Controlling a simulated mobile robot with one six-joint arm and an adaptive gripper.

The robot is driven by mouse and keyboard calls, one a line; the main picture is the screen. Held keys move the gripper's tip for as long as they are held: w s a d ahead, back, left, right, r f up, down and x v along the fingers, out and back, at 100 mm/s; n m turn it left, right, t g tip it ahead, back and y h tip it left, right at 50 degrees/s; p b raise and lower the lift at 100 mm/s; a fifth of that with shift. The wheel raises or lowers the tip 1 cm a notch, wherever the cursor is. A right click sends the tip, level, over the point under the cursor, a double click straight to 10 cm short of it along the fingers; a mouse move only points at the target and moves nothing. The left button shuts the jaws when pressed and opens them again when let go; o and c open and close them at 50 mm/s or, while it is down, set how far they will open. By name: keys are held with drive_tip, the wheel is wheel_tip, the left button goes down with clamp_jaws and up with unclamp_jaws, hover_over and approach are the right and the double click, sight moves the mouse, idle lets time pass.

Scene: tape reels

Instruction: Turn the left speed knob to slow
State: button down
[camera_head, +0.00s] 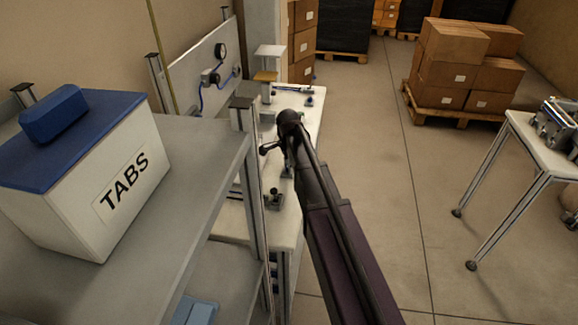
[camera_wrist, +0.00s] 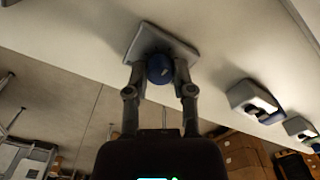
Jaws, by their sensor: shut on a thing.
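A round blue knob (camera_wrist: 159,66) with a small pale mark sits on a grey square plate (camera_wrist: 150,38) in the wrist view. My gripper (camera_wrist: 159,72) has one finger on each side of the knob and is shut on it. The fingers hide the knob's sides, and I cannot read a speed setting. In the head view my gripper (camera_head: 270,150) is small and dark above the white workbench (camera_head: 308,125), at the end of my arm. The knob cannot be made out there.
Two grey fittings with blue parts, one nearer (camera_wrist: 252,100) and one farther (camera_wrist: 303,128), are to the right in the wrist view. A grey shelf (camera_head: 195,190) with a TABS box (camera_head: 95,185) stands left of the arm. Open floor (camera_head: 400,170) lies right.

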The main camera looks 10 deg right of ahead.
drive_tip(key=shift+n, duration=0.5)
drive_tip(key=n, duration=0.9)
drive_tip(key=shift+n, duration=0.3)
drive_tip(key=n, duration=1.1)
drive_tip(key=shift+s, duration=0.1)
drive_tip(key=shift+c, duration=2.3)
unclamp_jaws()
